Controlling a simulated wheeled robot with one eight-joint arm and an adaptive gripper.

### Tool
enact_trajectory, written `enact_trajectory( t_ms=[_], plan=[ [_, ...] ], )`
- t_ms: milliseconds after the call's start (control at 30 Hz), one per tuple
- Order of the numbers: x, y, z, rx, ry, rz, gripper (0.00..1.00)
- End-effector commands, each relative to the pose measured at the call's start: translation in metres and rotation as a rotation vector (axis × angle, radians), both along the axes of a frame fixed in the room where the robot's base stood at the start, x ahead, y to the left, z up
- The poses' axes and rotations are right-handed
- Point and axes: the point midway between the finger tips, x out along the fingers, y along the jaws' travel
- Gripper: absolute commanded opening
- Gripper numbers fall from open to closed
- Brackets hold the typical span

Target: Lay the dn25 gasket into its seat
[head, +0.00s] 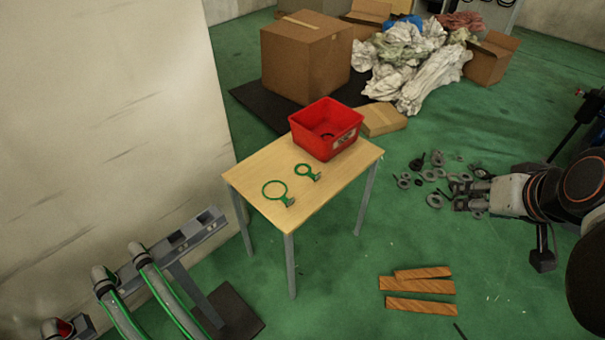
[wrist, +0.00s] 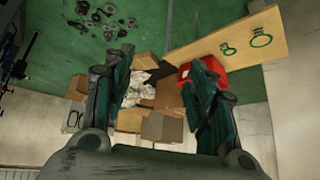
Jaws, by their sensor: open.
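Two green rings with small grey tabs lie flat on a small wooden table: a larger ring (head: 264,190) near its left end and a smaller ring (head: 297,171) beside it. I cannot tell by marking which is the dn25 gasket. Both also show in the wrist view, top right. My gripper (head: 470,193) is open and empty, held out over the floor at the right, well away from the table; its spread fingers frame the wrist view (wrist: 160,85). No seat can be told for certain; green-striped pipes (head: 154,275) stand at the lower left.
A red bin (head: 325,145) with a dark ring inside stands at the table's (head: 335,182) far end. Scattered grey parts (head: 434,200) and wooden planks (head: 420,305) lie on the floor. Cardboard boxes (head: 300,60) stand behind. A pale wall (head: 110,120) rises at the left.

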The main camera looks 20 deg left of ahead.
Motion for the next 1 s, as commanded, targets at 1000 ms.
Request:
enact_trajectory(
  t_ms=[1000],
  plan=[
    [0.228,0.200,-0.160,0.221,-0.232,0.692,0.52]
  ],
)
